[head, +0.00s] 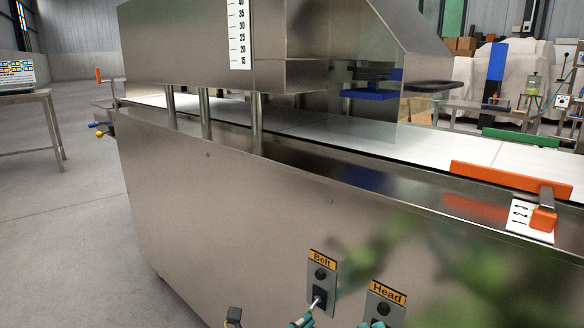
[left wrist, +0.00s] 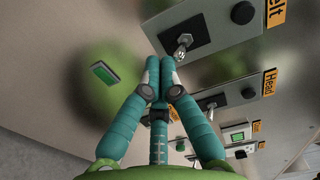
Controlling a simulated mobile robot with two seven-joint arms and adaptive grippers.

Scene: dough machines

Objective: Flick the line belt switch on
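The Belt switch panel (head: 322,278) is on the machine's steel front at the bottom of the head view. It has a dark round button and below it a metal toggle lever (head: 316,303), which tilts down and left in the picture. The lever also shows in the left wrist view (left wrist: 181,47). My left gripper (left wrist: 160,62) has its teal fingertips together, with nothing seen between them, close beside the lever; I cannot tell if they touch. In the head view only teal bits of it (head: 303,321) show at the bottom edge. My right gripper does not show.
The Head panel (head: 384,304) sits just right of the Belt panel; more panels follow below it in the left wrist view. A green button (left wrist: 104,73) shows there too. The white conveyor (head: 420,140) runs above, with an orange guide (head: 510,178) at right.

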